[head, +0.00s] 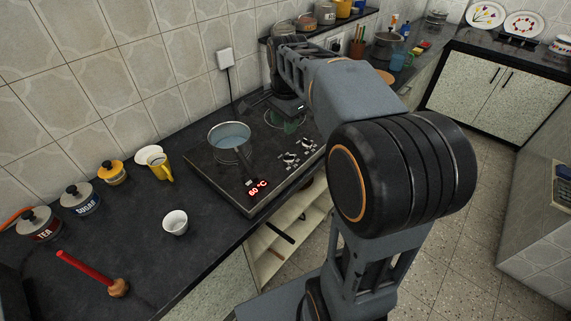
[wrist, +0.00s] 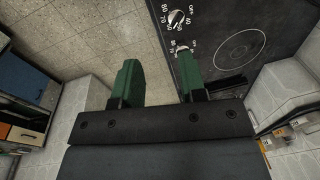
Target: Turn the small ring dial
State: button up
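Two round dials sit on the front right of the black hob (head: 220,181). In the head view they are the nearer dial (head: 290,158) and the farther dial (head: 306,143); I cannot tell which serves the small ring. In the wrist view one dial (wrist: 176,18) is at the top, and another (wrist: 182,48) shows just beyond the right green fingertip, partly hidden. A ring (wrist: 240,48) is marked on the hob beside it. My gripper (wrist: 158,66) is open and empty, fingers wide apart. In the head view its green fingers (head: 287,122) hang over the hob's far end.
A pan of water (head: 229,136) stands on the hob; a red display (head: 257,187) reads 60 °C. The floor (wrist: 110,20) shows below the left finger.

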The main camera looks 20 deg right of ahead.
aim_at(289, 155)
jog(key=w+d+f+m+g+b, duration=0.2)
jog(key=w+d+f+m+b, duration=0.1)
jog(key=w+d+f+m, duration=0.35)
jog(key=shift+m, duration=0.75)
jog(key=f, duration=0.4)
jog(key=a+f+b, duration=0.1)
jog(key=f, duration=0.2)
jog(key=w+f, duration=0.1)
jog(key=f, duration=0.3)
jog(key=shift+a+f, duration=0.35)
jog(key=shift+f, duration=0.75)
jog(key=shift+c, duration=0.3)
grip_shut()
